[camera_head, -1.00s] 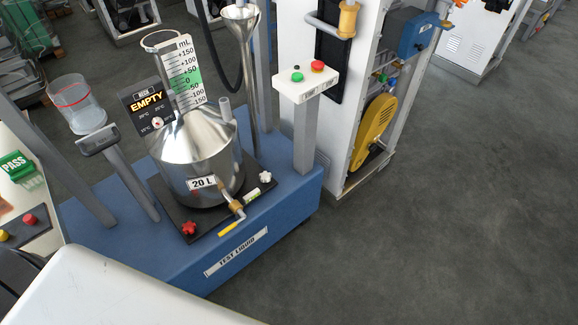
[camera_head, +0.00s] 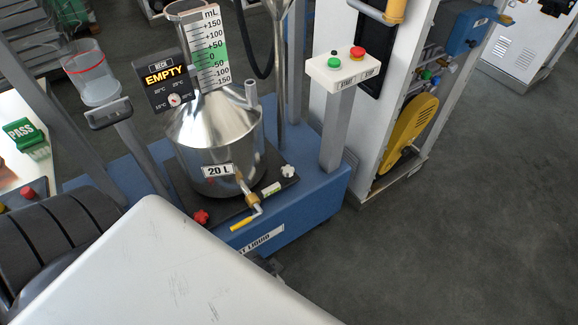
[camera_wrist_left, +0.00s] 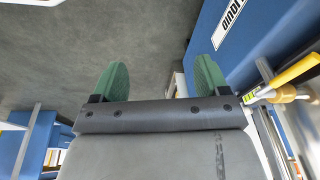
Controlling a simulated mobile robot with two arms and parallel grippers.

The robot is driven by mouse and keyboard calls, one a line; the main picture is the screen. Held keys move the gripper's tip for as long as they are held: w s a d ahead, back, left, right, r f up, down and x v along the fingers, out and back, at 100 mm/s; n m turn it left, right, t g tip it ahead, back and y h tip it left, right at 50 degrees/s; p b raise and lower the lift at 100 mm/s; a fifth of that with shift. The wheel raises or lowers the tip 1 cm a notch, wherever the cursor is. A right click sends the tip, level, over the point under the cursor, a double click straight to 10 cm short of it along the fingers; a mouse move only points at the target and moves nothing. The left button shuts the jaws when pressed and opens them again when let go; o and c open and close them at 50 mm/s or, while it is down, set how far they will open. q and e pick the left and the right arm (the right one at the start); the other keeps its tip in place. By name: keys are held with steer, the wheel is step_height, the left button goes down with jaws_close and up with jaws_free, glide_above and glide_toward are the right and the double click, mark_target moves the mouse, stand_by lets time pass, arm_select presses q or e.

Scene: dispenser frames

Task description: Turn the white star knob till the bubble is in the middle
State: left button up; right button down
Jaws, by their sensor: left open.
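The white star knob (camera_head: 288,171) sits at the right corner of the black plate under the steel 20 L vessel (camera_head: 215,135) in the head view. The bubble level (camera_head: 271,189) is a small pale vial just left of it; its bubble is too small to place. A red star knob (camera_head: 201,217) is at the plate's front left corner. My left gripper (camera_wrist_left: 162,77) shows in the wrist view with its two green fingers wide apart and nothing between them. It is not visible in the head view, and neither is my right gripper.
A drain valve with a yellow handle (camera_head: 245,222) sticks out in front of the vessel; the handle (camera_wrist_left: 297,70) is also at the wrist view's right. A button post (camera_head: 337,130) stands right of the plate on the blue base (camera_head: 316,198). The floor at right is clear.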

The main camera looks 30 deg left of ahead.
arm_select(q)
step_height(320, 180, up, 6)
steer(key=w+a+m+t+b, duration=0.1)
steer(key=w+m+b, duration=0.1)
steer(key=w, duration=0.1)
steer(key=m+t+y+b, duration=0.2)
steer(key=m+t+y, duration=0.5)
steer(key=m, duration=2)
glide_toward(287, 170)
steer(key=shift+t+h, duration=0.8)
steer(key=shift+t, duration=0.1)
steer(key=w+a+f+b, duration=0.2)
steer(key=w+a, duration=0.1)
steer(key=shift+f, duration=0.25)
steer(key=b+x, duration=0.2)
steer(key=x, duration=0.2)
steer(key=shift+f, duration=0.1)
steer(key=shift+w+a+b, duration=0.1)
steer(key=shift+w+b, duration=0.2)
steer(key=shift+w, duration=0.05)
arm_select(e)
steer(key=w+a+r, duration=0.1)
steer(key=w+r, duration=0.3)
steer(key=w, duration=0.3)
steer(key=w+a+r+t, duration=0.1)
steer(key=w+r, duration=0.3)
steer(key=w, duration=0.3)
steer(key=shift+a, duration=0.2)
arm_select(q)
steer(key=shift+c, duration=0.2)
